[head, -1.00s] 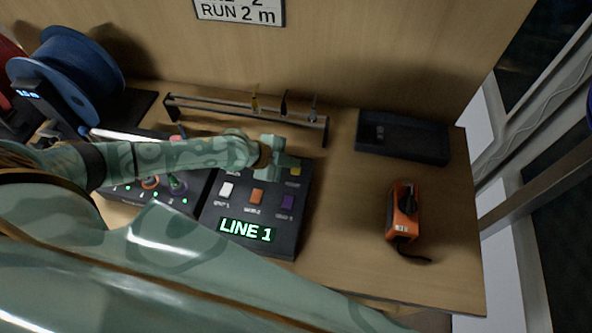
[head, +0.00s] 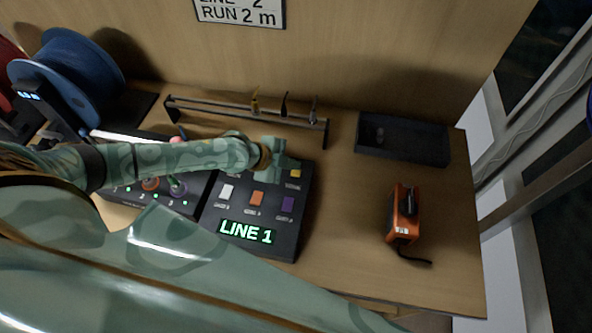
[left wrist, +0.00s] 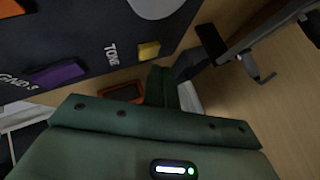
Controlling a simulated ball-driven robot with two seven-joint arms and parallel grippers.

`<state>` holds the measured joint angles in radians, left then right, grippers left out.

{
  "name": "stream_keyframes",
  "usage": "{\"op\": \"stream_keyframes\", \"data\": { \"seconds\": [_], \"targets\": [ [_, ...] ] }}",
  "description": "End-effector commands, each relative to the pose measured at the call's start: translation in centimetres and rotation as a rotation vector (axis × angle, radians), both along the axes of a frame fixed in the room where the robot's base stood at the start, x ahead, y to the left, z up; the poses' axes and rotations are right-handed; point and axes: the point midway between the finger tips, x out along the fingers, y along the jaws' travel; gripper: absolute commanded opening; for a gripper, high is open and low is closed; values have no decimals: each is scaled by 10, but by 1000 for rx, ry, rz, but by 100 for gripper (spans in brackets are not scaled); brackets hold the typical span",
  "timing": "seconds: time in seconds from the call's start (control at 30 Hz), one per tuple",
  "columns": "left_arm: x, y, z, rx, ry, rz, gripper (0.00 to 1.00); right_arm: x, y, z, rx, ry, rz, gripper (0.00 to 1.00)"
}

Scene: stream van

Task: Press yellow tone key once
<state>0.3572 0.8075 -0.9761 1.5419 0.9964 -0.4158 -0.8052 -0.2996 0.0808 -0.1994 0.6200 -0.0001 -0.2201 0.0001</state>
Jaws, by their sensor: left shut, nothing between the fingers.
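The yellow tone key (head: 295,173) sits at the upper right of the dark key panel (head: 262,216), with its label beside it. In the left wrist view the yellow key (left wrist: 149,50) shows near the panel's edge, next to the word TONE. My left gripper (head: 284,164) is shut and empty, just behind and left of the key in the head view. In the left wrist view its shut fingers (left wrist: 157,84) show below the key, with a small visible gap. I cannot tell the exact height of the fingertips over the panel. My right gripper is not in view.
The panel also has a white key (head: 226,191), an orange key (head: 257,198), a purple key (head: 287,204) and a lit LINE 1 display (head: 246,231). A rack (head: 230,118) stands behind. A dark tray (head: 402,151) and an orange device (head: 403,214) are to the right.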

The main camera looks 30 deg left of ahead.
Motion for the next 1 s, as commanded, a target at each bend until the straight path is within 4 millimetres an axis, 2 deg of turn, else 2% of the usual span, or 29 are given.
{"op": "stream_keyframes", "data": {
  "seconds": [0.77, 1.0],
  "targets": [
    [0, 0, 0, 0, 0, 0, 0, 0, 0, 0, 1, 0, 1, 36],
    [0, 0, -8, 1, 0, -1, 0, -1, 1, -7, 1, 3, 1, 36]
  ]
}}
